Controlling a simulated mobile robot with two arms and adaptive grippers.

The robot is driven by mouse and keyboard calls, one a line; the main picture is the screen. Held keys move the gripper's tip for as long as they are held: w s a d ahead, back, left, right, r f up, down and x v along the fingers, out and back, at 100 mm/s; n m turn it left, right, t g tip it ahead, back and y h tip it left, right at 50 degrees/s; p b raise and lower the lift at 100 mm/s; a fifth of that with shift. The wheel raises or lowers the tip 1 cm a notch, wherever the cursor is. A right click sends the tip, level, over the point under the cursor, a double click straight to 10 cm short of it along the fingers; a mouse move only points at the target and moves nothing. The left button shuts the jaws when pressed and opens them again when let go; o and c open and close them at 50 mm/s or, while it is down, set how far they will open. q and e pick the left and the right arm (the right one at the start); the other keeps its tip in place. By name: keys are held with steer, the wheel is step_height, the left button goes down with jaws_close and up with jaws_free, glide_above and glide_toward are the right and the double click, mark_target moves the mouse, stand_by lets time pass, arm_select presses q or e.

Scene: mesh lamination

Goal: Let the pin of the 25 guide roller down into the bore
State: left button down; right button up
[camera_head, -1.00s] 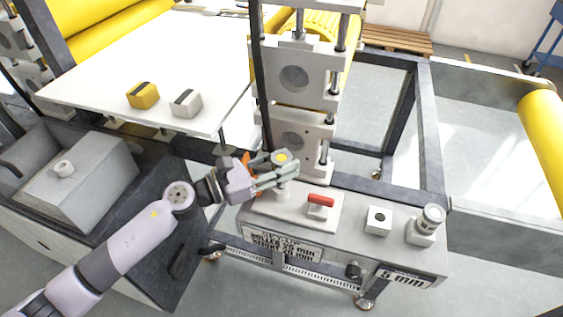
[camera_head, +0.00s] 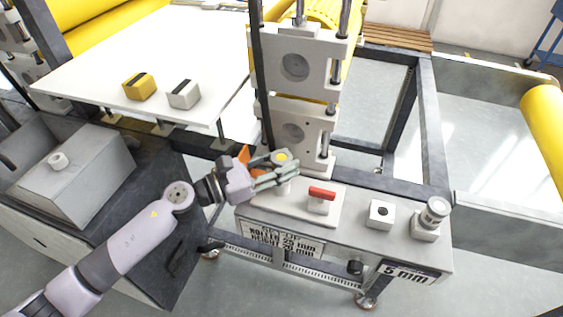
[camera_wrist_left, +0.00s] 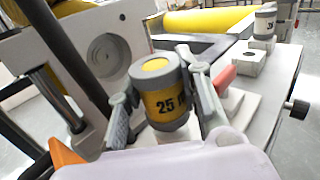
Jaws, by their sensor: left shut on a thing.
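The 25 guide roller (camera_wrist_left: 165,95) is a short upright cylinder with grey ends and a yellow band marked 25. My left gripper (camera_head: 278,166) is shut on it, one finger on each side, as the left wrist view shows. The roller's yellow-centred top (camera_head: 282,157) shows in the head view, above the left part of a pale plate (camera_head: 329,211). A light post-like part shows just below the roller. The pin and its bore are hidden, so I cannot tell whether the pin is in. My right gripper is not in view.
A red handle (camera_head: 322,192) stands on the plate just right of the roller. Farther right are a block with an empty hole (camera_head: 381,213) and a block holding another roller (camera_head: 435,213). The upright machine frame (camera_head: 296,100) rises close behind.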

arm_select(q)
steer(key=shift+f, duration=0.3)
steer(key=c, duration=1.1)
jaws_free()
steer(key=shift+r, duration=0.1)
steer(key=shift+o, duration=0.2)
steer(key=shift+a, duration=0.1)
steer(key=v, duration=1.2)
